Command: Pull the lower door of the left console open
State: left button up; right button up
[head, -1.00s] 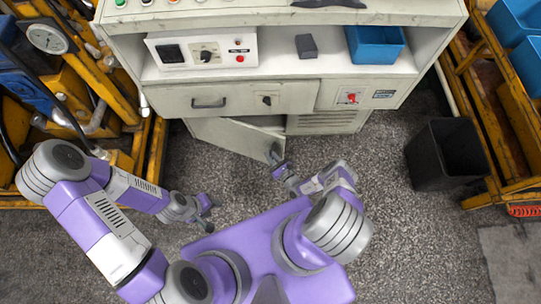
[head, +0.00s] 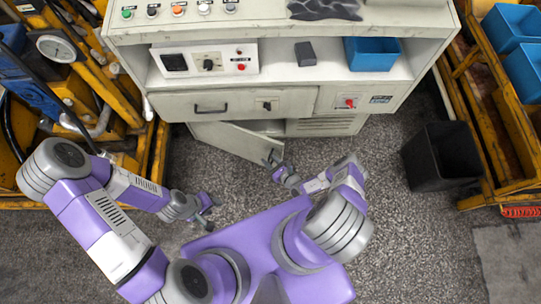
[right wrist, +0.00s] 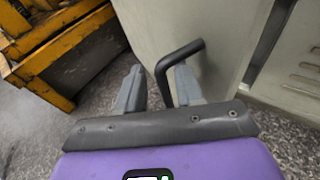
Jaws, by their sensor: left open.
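The lower door (head: 232,138) of the console stands partly open, swung out toward me, with a dark gap behind it. Its pale panel also shows in the right wrist view (right wrist: 165,25). My right gripper (head: 272,162) is at the door's free edge. In the right wrist view the two fingers (right wrist: 158,90) are apart, and the black bent handle (right wrist: 180,55) passes between them, nearer the right finger. I cannot tell if it touches that finger. In the head view the handle is hidden by the gripper. My left gripper (head: 210,207) is open and empty over the floor, left of the door.
The console (head: 290,80) has a drawer (head: 235,104) above the door and a vented panel (head: 325,125) to its right. A black bin (head: 440,157) stands on the floor at right. Yellow racks (head: 490,150) flank both sides.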

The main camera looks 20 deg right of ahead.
jog(key=r+t, duration=0.1)
jog(key=r, duration=0.1)
jog(key=w+r+t, duration=0.1)
jog(key=r, duration=0.2)
jog(key=w+d+r+t, duration=0.1)
jog(key=r, duration=0.2)
jog(key=shift+d+r+m+h+p, duration=0.1)
jog(key=shift+r+m+h+p, duration=0.05)
jog(key=shift+m+h+p, duration=0.2)
pick_arm(q)
jog(key=shift+r, duration=0.8)
pick_arm(e)
notch_tip(320, 180, down, 7)
jog(key=s+a+n+g+y, duration=0.1)
jog(key=s+a+n+g, duration=0.1)
jog(key=s+g, duration=0.15)
pick_arm(q)
jog(key=shift+s+a+r+p, duration=0.1)
jog(key=shift+s+r+p, duration=0.05)
jog(key=shift+r+p, duration=1)
pick_arm(e)
jog(key=s+a+g, duration=0.1)
jog(key=s+a, duration=0.1)
jog(key=s, duration=0.6)
jog(key=shift+s+a+f, duration=0.15)
jog(key=shift+f, duration=0.25)
jog(key=shift+m, duration=0.25)
